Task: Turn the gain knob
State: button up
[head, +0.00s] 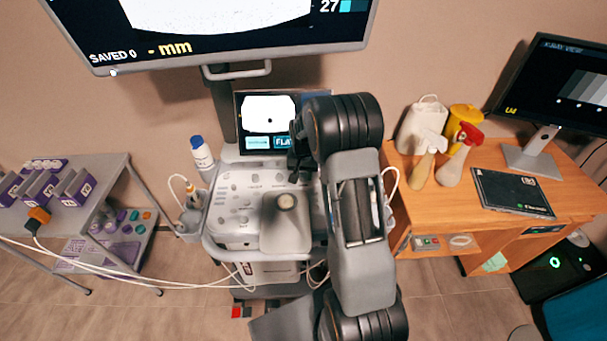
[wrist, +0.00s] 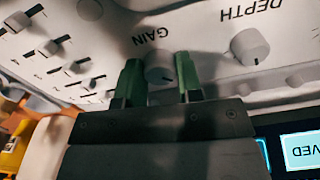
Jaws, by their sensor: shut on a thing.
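The gain knob (wrist: 159,74) is a round grey-white knob under the word GAIN in the wrist view, where the panel appears upside down. My gripper (wrist: 160,78) has its two green-tipped fingers on either side of the knob, shut on it. In the head view my arm reaches over the control panel (head: 235,200) of the scanner cart, and the gripper's dark end (head: 299,150) is at the panel's back right. The knob is hidden there by my arm.
The depth knob (wrist: 250,47) stands beside the gain knob, with several sliders (wrist: 60,45) on the other side. A small touch screen (head: 268,115) is behind the panel. A white bottle with a blue cap (head: 201,152) stands at the panel's left. A wooden desk (head: 450,205) is at right.

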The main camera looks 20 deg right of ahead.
aim_at(303, 175)
jog(key=shift+n+b, duration=0.65)
jog(key=shift+n, duration=1.75)
jog(key=o, duration=0.9)
notch_tip(303, 175, up, 14)
jog(key=shift+f+b, duration=0.1)
jog(key=shift+b, duration=0.2)
